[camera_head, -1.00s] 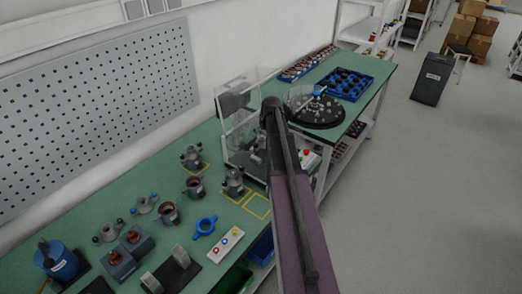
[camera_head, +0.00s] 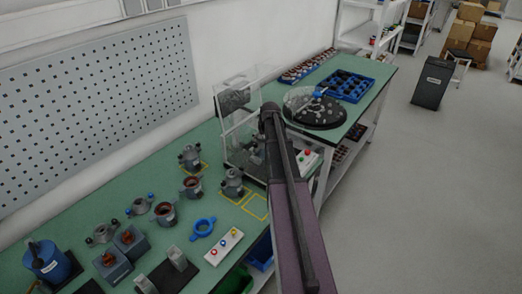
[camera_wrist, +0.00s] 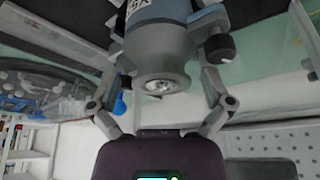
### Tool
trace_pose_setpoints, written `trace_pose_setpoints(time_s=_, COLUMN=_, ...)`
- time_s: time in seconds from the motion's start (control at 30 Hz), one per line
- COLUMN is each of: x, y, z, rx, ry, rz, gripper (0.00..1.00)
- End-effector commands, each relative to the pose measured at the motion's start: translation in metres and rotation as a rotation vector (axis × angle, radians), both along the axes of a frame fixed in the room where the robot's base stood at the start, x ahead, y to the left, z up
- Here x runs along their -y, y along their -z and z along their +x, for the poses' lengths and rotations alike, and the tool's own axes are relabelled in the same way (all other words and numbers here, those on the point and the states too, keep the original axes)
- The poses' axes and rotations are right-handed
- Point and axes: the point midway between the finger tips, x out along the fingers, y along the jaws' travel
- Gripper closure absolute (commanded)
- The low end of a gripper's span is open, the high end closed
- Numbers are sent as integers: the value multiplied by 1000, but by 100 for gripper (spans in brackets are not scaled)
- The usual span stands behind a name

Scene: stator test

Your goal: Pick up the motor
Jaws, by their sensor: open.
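A grey and blue motor (camera_wrist: 160,45) with pale lettering on its blue band and a dark side knob fills the upper middle of the wrist view. Its rounded end with a small bright centre faces my gripper (camera_wrist: 160,100). The gripper's jointed fingers stand open, one on each side of the motor; whether they touch it cannot be told. In the head view, my arm reaches to the clear-guarded test machine (camera_head: 231,98) and hides the gripper. Similar grey motors (camera_head: 233,182) stand upright on the green bench (camera_head: 130,182).
A blue ring (camera_head: 203,227), a button panel (camera_head: 223,246) and a blue container (camera_head: 47,262) sit on the near bench. Beyond the machine are a round dark turntable (camera_head: 315,118) and a blue tray (camera_head: 347,86). An empty yellow-outlined square (camera_head: 256,207) lies beside the arm.

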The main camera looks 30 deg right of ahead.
Motion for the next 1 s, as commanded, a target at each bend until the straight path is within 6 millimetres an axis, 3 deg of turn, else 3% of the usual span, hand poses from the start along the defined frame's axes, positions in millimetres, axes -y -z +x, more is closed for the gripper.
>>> trace_pose_setpoints(time_s=0.3, x=0, y=0, z=0, rx=0, ry=0, rz=0, gripper=0)
trace_pose_setpoints(time_s=0.37, x=0, y=0, z=0, rx=0, ry=0, rz=0, gripper=15)
trace_pose_setpoints(time_s=0.6, x=0, y=0, z=0, rx=0, ry=-1, rz=0, gripper=86)
trace_pose_setpoints(time_s=0.63, x=0, y=0, z=0, rx=0, ry=-1, rz=0, gripper=91)
trace_pose_setpoints(time_s=1.0, x=0, y=-1, z=1, rx=1, ry=-1, rz=-1, gripper=91)
